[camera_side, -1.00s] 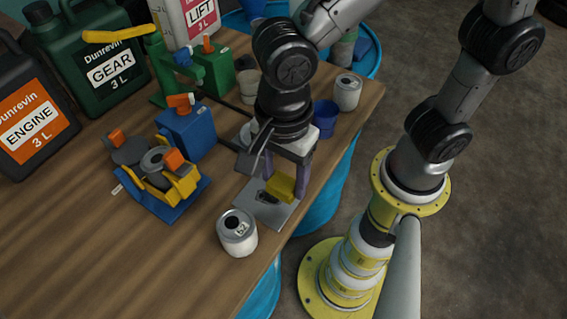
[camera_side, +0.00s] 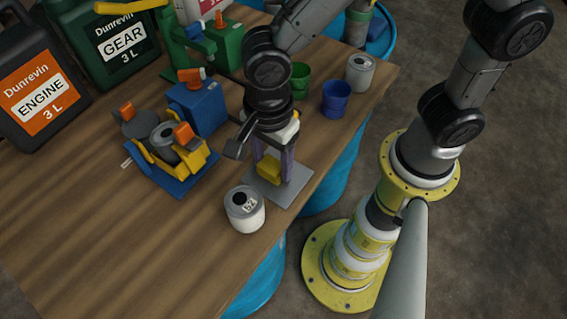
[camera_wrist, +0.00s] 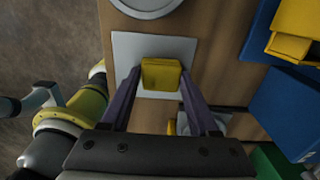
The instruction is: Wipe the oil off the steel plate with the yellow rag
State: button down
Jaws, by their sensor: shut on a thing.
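The steel plate (camera_side: 287,190) is a thin grey square lying flat near the table's right edge. It also shows in the wrist view (camera_wrist: 130,46). My gripper (camera_side: 275,167) is over the plate, pointing down. Its two purple fingers are shut on the yellow rag (camera_side: 268,168), a small folded block. In the wrist view the rag (camera_wrist: 162,74) is between the fingertips (camera_wrist: 160,82) and over the plate; I cannot tell how firmly it presses. No dark oil shows on the bare part of the plate; the area under the rag and fingers is hidden.
A blue cup (camera_side: 336,98), a green cup (camera_side: 300,76) and another can (camera_side: 360,72) stand behind. The table's front left is clear.

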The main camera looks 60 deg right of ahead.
aim_at(291, 184)
jog(key=shift+w, duration=1.15)
jog(key=shift+s, duration=3.15)
jog(key=shift+s+r, duration=0.15)
notch_tip(291, 184, up, 8)
